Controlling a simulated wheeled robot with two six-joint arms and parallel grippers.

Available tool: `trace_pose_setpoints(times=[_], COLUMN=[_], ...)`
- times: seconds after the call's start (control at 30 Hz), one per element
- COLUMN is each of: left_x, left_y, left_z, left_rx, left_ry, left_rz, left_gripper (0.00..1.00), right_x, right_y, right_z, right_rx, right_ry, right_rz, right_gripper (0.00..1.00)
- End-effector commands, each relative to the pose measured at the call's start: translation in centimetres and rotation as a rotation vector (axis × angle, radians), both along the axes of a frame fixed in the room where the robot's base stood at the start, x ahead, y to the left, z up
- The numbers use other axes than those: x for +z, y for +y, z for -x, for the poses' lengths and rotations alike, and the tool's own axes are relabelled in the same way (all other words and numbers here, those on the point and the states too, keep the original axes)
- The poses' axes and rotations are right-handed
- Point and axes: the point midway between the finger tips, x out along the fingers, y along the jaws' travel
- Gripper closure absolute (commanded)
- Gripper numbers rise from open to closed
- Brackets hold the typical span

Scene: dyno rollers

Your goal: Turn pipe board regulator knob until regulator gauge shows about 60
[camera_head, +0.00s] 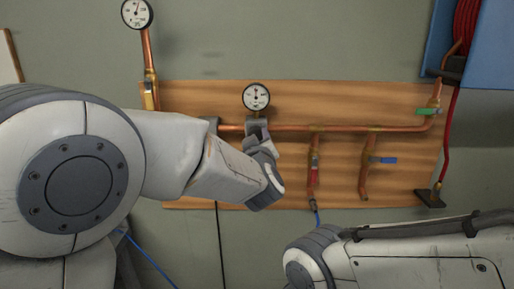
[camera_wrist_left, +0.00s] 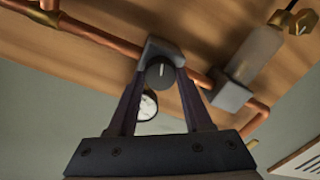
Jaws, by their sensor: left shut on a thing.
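The regulator gauge (camera_head: 256,97) is a round white dial at the middle of the pipe board (camera_head: 205,105). Its needle seems to point about straight up in the head view, but the numbers are too small to read. The gauge (camera_wrist_left: 148,105) is partly hidden behind a finger in the left wrist view. The regulator knob (camera_wrist_left: 160,70) is dark with a white line, below the gauge; my arm hides it in the head view. My left gripper (camera_wrist_left: 160,82) is shut on the knob, one finger on each side. My right gripper is out of view.
Copper pipe (camera_head: 355,128) runs across the board, with a red-handled valve (camera_head: 314,168), a blue-handled valve (camera_head: 386,160) and a green-handled valve (camera_head: 428,111). Another gauge (camera_head: 137,13) stands upper left. A blue cabinet (camera_head: 489,60) with red hose is at right.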

Motion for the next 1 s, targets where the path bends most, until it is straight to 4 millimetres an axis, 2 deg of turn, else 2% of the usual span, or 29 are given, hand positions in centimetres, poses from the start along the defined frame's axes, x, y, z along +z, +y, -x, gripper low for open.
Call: trace_pose_setpoints(times=[0.2,0.67,0.7,0.73,0.77,1.0], left_x=[-0.13,-0.05,-0.05,-0.05,-0.04,-0.03], left_y=[0.00,0.02,0.01,0.01,0.01,-0.02], left_z=[0.01,0.01,0.01,0.01,0.01,0.00], left_rx=[-0.001,0.000,0.000,0.001,0.001,0.000], left_ry=[0.002,0.003,0.003,0.002,0.002,0.002], left_rz=[0.054,0.064,0.064,0.064,0.064,0.063], left_gripper=[1.00,1.00,0.35,0.23,0.20,0.20], right_x=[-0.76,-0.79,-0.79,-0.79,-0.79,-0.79], right_y=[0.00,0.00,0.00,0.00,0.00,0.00], right_z=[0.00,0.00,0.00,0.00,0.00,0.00], right_rx=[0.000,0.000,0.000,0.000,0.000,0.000], right_ry=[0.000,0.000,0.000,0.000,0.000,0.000], right_rz=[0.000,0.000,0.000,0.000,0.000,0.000], right_gripper=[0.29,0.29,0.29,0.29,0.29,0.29])
